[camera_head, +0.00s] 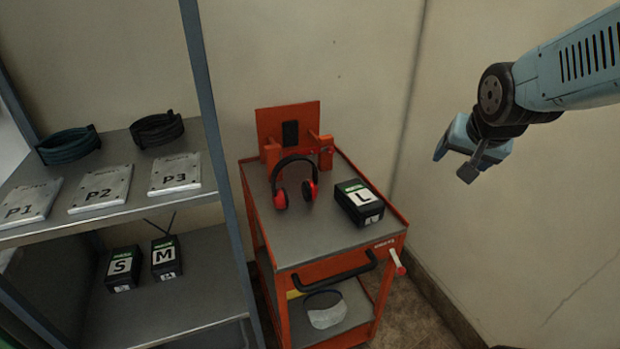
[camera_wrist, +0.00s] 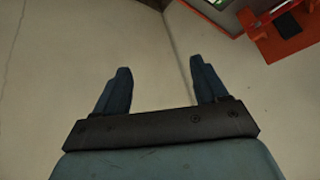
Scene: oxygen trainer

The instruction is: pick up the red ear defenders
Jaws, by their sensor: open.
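The red ear defenders (camera_head: 294,184) rest on the grey top of the orange trolley (camera_head: 330,270), toward its back left. Their black headband arches up and their red cups face the front. My gripper (camera_head: 455,160) is up at the right in the head view, in front of the bare wall, well apart from the ear defenders. In the wrist view my gripper (camera_wrist: 160,90) is open, with nothing between its two blue fingers. The ear defenders cannot be made out in the wrist view.
A black box marked L (camera_head: 359,203) lies right of the ear defenders. An orange upright bracket (camera_head: 288,125) stands behind them. A grey shelf rack (camera_head: 225,200) with plates, coils and boxes S and M stands left. A clear visor (camera_head: 325,312) lies on the trolley's lower shelf.

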